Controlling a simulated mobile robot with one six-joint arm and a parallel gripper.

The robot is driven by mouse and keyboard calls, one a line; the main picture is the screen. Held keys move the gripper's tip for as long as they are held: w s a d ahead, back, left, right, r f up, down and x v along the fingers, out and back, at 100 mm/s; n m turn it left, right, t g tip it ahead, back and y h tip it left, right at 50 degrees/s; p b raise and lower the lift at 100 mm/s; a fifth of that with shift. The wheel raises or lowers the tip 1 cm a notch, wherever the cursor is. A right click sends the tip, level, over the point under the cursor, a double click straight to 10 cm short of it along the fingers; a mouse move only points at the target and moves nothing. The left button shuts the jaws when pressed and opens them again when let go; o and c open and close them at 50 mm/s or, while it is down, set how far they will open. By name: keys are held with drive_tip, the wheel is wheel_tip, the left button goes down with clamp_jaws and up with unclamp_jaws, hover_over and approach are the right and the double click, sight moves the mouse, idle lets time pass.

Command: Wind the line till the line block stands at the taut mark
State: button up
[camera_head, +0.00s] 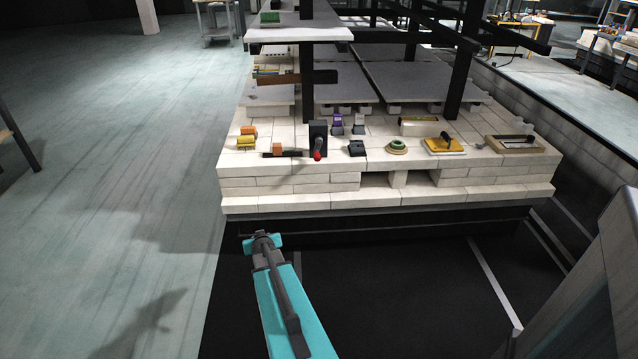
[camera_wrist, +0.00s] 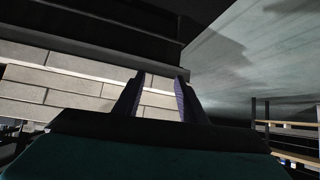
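A black upright winder post (camera_head: 318,136) stands near the front edge of the brick deck, with a red knob (camera_head: 317,155) low on its front. Left of it is a small dark strip with a reddish-brown block (camera_head: 277,149) on it; whether this is the line block I cannot tell. The line and the taut mark are too small to make out. My gripper (camera_head: 262,236) is in front of and below the deck's front edge, left of the knob and apart from it. In the wrist view its two fingers (camera_wrist: 160,95) stand apart with nothing between them.
The deck's brick front (camera_head: 290,203) faces my arm. Right of the post are a black block (camera_head: 357,148), a green ring (camera_head: 397,146), a yellow float (camera_head: 445,146) and a tray (camera_head: 513,145). Yellow and orange blocks (camera_head: 247,139) sit left. Dark uprights (camera_head: 461,65) rise behind.

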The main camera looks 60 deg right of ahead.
drive_tip(key=s+d+r+m+t+h+b, duration=0.1)
drive_tip(key=s+d+r+h+b, duration=0.1)
drive_tip(key=d+r, duration=0.45)
drive_tip(key=s+d+r+m+t+h+b, duration=0.1)
drive_tip(key=s+d+r+h, duration=0.15)
drive_tip(key=d, duration=0.75)
drive_tip(key=h+b, duration=0.3)
approach(318, 160)
drive_tip(key=shift+s+a+f+m+t+p, duration=0.15)
drive_tip(key=shift+s+f+m+t+p, duration=0.15)
drive_tip(key=shift+t, duration=0.1)
drive_tip(key=shift+w, duration=0.15)
drive_tip(key=shift+p+x, duration=0.5)
drive_tip(key=shift+x, duration=3.85)
clamp_jaws()
